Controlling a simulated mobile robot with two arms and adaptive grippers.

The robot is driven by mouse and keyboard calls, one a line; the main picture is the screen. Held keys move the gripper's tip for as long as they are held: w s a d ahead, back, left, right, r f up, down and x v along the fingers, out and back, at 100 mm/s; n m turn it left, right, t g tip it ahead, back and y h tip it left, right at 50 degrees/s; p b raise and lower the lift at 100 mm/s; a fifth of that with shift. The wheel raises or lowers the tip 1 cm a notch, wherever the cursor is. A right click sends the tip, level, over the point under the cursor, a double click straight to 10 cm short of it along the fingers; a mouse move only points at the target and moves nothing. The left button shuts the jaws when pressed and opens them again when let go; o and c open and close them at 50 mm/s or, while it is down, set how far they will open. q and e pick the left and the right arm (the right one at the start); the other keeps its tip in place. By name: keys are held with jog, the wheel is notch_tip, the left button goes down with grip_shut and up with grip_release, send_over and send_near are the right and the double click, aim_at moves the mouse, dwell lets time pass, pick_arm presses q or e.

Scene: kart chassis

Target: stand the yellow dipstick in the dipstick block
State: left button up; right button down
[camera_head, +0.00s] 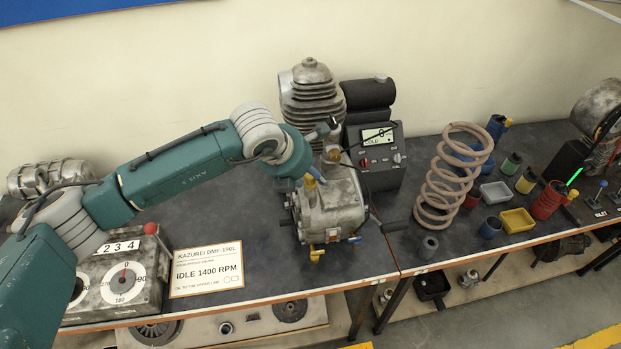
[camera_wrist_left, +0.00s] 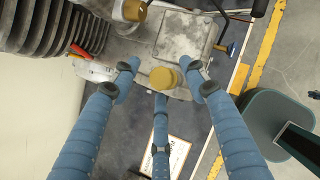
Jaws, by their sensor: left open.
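A yellow round knob (camera_wrist_left: 165,79), apparently the head of the yellow dipstick, shows between the blue fingers in the left wrist view. Its lower part is hidden. My left gripper (camera_wrist_left: 160,90) is open, with its fingers spread around the knob and apart from it. In the head view my left gripper (camera_head: 307,181) is at the left side of the engine (camera_head: 335,205), partly hidden by its own wrist. I cannot single out the dipstick block with certainty. My right gripper is not in view.
A meter box (camera_head: 378,155) stands behind the engine, and a large coil spring (camera_head: 440,180) stands to its right. Several coloured cups and trays, including a yellow tray (camera_head: 517,220), fill the right bench. A sign (camera_head: 206,269) and a dial box (camera_head: 125,275) are at left.

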pick_arm(q)
jog(key=c, duration=1.1)
jog(key=shift+c, duration=0.2)
jog(key=shift+r, duration=0.1)
jog(key=shift+r+b, duration=0.45)
jog(key=shift+r, duration=0.1)
notch_tip(320, 180, up, 19)
jog(key=b, duration=0.6)
jog(key=shift+b, duration=0.35)
jog(key=shift+f, duration=0.2)
